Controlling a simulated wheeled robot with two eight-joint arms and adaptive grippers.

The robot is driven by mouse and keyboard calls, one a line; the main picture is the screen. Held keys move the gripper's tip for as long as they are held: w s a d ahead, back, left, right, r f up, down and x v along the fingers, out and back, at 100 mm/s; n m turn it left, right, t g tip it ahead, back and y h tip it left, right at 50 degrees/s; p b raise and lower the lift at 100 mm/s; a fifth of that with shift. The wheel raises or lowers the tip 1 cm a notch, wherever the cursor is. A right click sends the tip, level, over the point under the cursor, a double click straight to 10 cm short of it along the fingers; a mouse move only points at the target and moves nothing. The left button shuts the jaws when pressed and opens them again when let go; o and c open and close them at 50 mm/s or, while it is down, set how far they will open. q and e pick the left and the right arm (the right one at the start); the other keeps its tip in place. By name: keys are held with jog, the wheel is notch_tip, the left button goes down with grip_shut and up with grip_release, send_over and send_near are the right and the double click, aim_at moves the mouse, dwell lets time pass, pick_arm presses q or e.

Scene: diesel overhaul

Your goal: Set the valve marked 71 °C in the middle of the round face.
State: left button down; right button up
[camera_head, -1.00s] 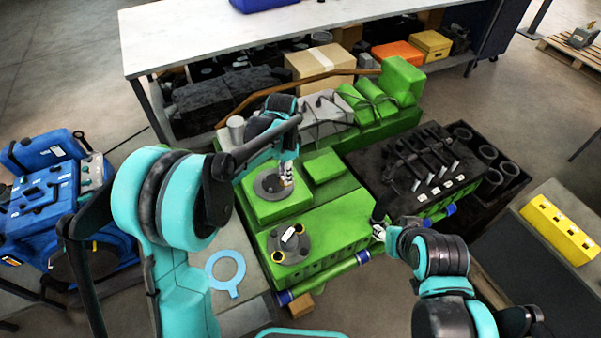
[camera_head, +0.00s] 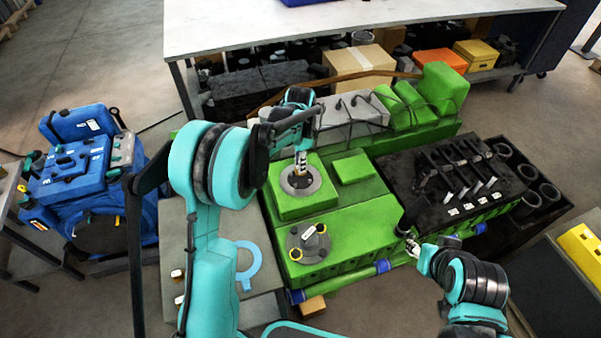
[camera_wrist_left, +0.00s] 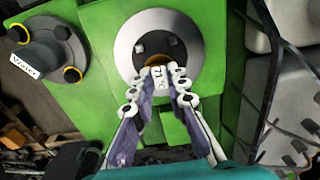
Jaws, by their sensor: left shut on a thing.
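My left gripper (camera_head: 301,168) is shut on the valve marked 71 °C, over the round face. In the left wrist view, the valve (camera_wrist_left: 163,73) shows a white label and a brownish rounded edge between the fingertips (camera_wrist_left: 158,85). The round face (camera_head: 296,187) is a grey ring with a dark middle on a green block; it also shows in the left wrist view (camera_wrist_left: 185,27). The valve overlaps the lower part of the dark middle there; I cannot tell whether it touches. My right gripper (camera_head: 412,246) is beside a dark pipe end at the green engine's right; its jaws are unclear.
A grey flange (camera_head: 308,241) labelled Water (camera_wrist_left: 38,68) with yellow-ringed holes stands nearby on the green engine. A light blue ring (camera_head: 247,265) and small labelled parts (camera_head: 178,273) lie on the left table. A blue engine (camera_head: 85,165) stands farther left.

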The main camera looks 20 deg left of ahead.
pick_arm(q)
notch_tip(320, 180, down, 4)
jog(key=shift+b, duration=0.75)
jog(key=shift+r, duration=0.1)
jog(key=c, duration=1.9)
grip_release()
jog(key=shift+f, duration=0.2)
jog(key=o, duration=0.4)
